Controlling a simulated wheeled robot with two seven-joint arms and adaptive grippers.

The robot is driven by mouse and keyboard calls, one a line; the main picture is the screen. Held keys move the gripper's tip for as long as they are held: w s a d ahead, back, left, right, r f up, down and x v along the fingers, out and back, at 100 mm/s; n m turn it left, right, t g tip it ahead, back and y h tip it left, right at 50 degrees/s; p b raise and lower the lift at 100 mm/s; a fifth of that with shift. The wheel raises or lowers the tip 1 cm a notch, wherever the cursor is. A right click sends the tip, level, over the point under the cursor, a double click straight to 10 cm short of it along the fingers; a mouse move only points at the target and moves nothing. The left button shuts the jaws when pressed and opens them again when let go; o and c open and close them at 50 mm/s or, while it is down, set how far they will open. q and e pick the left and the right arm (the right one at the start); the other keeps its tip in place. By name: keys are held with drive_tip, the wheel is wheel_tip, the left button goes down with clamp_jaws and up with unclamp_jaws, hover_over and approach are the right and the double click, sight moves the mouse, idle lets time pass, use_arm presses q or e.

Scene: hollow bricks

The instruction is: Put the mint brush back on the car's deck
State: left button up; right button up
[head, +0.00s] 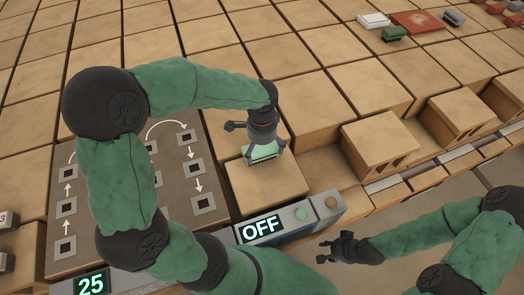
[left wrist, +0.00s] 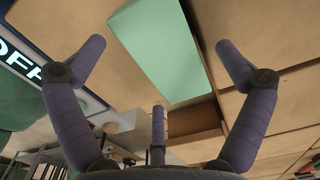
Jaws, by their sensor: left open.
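The mint brush (head: 262,152) looks like a pale green block on the top of a tan block (head: 262,188), behind the OFF panel. In the left wrist view the mint brush (left wrist: 160,48) is a long green box between and beyond the fingertips. My left gripper (head: 258,143) is just above it and open, with its fingers (left wrist: 162,56) spread either side. It does not grip the brush. The wrist frame cuts off the brush's far end. My right gripper (head: 324,250) is low at the front, empty, its fingers apart. I cannot tell which surface is the car's deck.
A brown board (head: 120,195) with arrows and square sockets lies left, partly behind my left arm. The OFF panel (head: 265,228) has round buttons. Hollow tan bricks (head: 378,145) stand to the right.

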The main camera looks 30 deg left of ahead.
use_arm(q)
wheel_tip(320, 180, up, 9)
drive_tip(key=shift+r, duration=0.15)
idle(0.4)
